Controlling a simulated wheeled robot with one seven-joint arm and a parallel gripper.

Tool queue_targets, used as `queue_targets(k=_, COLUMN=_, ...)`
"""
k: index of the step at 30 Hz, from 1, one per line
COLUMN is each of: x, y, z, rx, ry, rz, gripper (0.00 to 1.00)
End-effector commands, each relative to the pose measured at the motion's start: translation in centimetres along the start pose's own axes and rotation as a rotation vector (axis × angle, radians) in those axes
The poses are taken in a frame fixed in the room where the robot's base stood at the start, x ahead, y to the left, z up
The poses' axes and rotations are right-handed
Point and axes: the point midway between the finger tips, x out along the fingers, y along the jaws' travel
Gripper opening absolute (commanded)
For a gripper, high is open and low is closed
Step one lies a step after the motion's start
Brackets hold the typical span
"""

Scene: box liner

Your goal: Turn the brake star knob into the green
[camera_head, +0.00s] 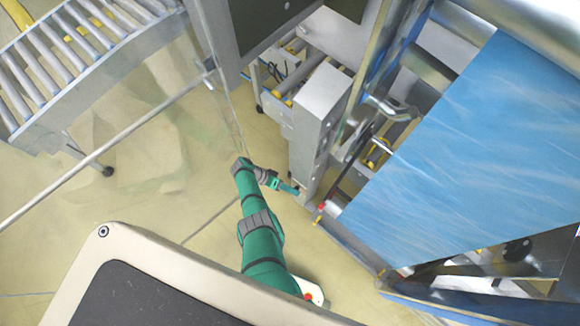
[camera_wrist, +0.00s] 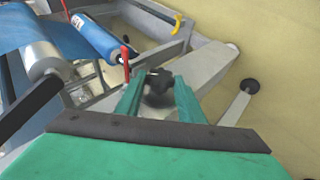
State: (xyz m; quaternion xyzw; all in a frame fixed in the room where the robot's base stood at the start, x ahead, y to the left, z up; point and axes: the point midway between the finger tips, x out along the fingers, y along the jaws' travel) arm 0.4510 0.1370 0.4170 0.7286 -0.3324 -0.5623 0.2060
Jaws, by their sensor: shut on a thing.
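The brake star knob (camera_wrist: 158,88) is black and lobed, and shows in the wrist view between the two green fingers of my gripper (camera_wrist: 158,98). The fingers are shut on the knob, one on each side. In the head view my gripper (camera_head: 293,189) reaches right to the foot of a grey upright post; the knob cannot be made out there.
A blue film sheet (camera_head: 480,140) runs over the machine frame at right. The grey post (camera_head: 318,120) stands close above my gripper. A black ball-ended lever (camera_wrist: 249,86) lies right of the knob.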

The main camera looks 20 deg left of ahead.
Motion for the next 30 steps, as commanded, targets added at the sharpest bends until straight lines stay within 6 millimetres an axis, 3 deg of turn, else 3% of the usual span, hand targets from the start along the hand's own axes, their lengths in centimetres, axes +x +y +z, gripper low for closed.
queue_targets(k=5, x=0.0, y=0.0, z=-0.2, rx=0.002, ry=0.004, rz=0.0, gripper=0.12)
queue_targets(k=6, x=0.0, y=0.0, z=-0.2, rx=0.002, ry=0.004, rz=0.0, gripper=0.37)
queue_targets(k=8, x=0.0, y=0.0, z=-0.2, rx=0.002, ry=0.004, rz=0.0, gripper=0.51)
queue_targets(k=9, x=0.0, y=0.0, z=-0.2, rx=0.002, ry=0.003, rz=0.0, gripper=0.53)
queue_targets(k=20, x=-0.1, y=0.1, z=-0.1, rx=0.001, ry=0.002, rz=-0.001, gripper=0.53)
queue_targets(k=30, x=-1.7, y=1.7, z=-0.8, rx=0.004, ry=0.002, rz=-0.002, gripper=0.53)
